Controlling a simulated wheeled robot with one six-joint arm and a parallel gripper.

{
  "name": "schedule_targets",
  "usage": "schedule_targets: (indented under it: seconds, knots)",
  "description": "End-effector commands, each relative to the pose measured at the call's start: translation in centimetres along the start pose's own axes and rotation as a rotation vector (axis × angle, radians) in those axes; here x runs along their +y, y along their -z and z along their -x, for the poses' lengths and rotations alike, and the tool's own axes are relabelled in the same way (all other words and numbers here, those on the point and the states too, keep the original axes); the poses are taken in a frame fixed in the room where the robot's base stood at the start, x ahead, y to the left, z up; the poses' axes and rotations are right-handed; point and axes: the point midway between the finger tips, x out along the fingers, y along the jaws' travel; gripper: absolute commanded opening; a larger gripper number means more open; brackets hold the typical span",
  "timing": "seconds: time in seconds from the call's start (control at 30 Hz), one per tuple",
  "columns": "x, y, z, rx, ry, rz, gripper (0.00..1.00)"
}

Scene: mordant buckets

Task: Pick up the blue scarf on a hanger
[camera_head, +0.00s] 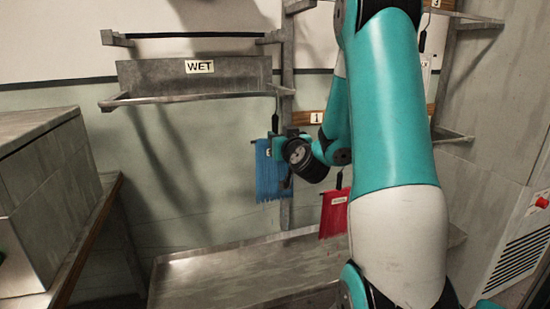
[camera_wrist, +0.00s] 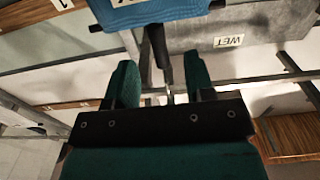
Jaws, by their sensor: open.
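The blue scarf (camera_head: 267,180) hangs on its hanger below the rail, left of centre in the head view. In the wrist view the scarf (camera_wrist: 165,12) fills the top edge, with a pale label partly cut off. The hanger's dark stem (camera_wrist: 161,48) runs down from it between my fingers. My gripper (camera_wrist: 161,75) is open, with a green finger on each side of the stem and visible space beside it. In the head view my wrist stands at the scarf's right side and covers part of it; the fingertips cannot be made out there.
A red scarf (camera_head: 335,213) with a label hangs to the right, partly behind my arm. A metal panel marked WET (camera_head: 200,67) and a rail (camera_head: 195,97) are at upper left. A metal tray (camera_head: 235,268) lies below. A grey box (camera_head: 45,190) stands at left.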

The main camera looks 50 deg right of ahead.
Motion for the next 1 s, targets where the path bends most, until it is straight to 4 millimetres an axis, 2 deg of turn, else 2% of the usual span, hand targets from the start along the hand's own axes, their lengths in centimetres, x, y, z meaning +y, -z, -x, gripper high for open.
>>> schedule_targets:
  seconds: [0.03, 0.2, 0.47, 0.7, 1.0]
  knots:
    - [0.0, 0.6, -0.9, -0.004, 0.001, -0.001, 0.49]
    - [-0.1, 0.4, -2.8, -0.002, 0.002, 0.0, 0.49]
    - [0.0, 0.4, -4.0, 0.0, 0.0, 0.001, 0.49]
    - [0.3, 1.5, -6.5, -0.002, 0.001, -0.001, 0.49]
    - [0.2, 1.0, -8.6, -0.001, 0.001, 0.0, 0.49]
